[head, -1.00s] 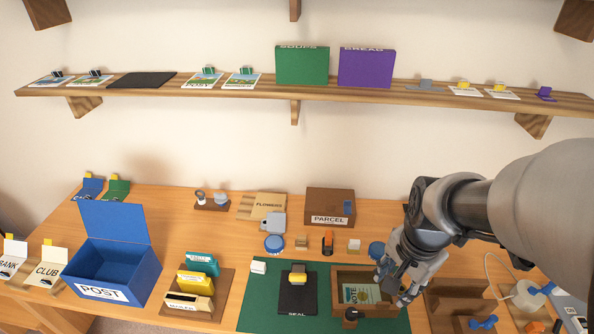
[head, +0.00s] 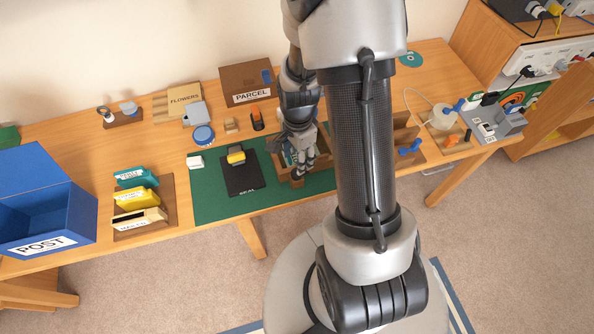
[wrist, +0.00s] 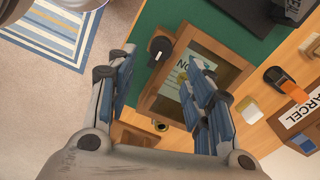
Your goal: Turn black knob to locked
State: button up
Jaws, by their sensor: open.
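A black knob (wrist: 160,47) with a pale mark shows in the wrist view, beside the rim of a wooden box (wrist: 222,48). The box holds a card marked NOTE (wrist: 187,98). The knob is small in the head view (head: 297,182), at the front of the box, and its mark cannot be read there. My gripper (wrist: 161,66) is open, its fingers spread on either side of the view, with the knob and part of the box between and beyond them. In the head view my gripper (head: 298,143) hangs over the box and hides much of it. No contact with the knob shows.
The box stands on a green mat (head: 212,200) with a dark SEAL pad (head: 243,184). A brown PARCEL box (head: 246,80), an orange-and-black item (head: 257,121) and a blue round lid (head: 203,135) stand behind. My arm covers the bench right of the box.

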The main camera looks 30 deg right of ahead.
notch_tip(320, 180, down, 8)
jog(key=shift+r+b, duration=0.15)
jog(key=shift+b, duration=0.9)
jog(key=shift+c, duration=0.2)
jog(key=c, duration=1)
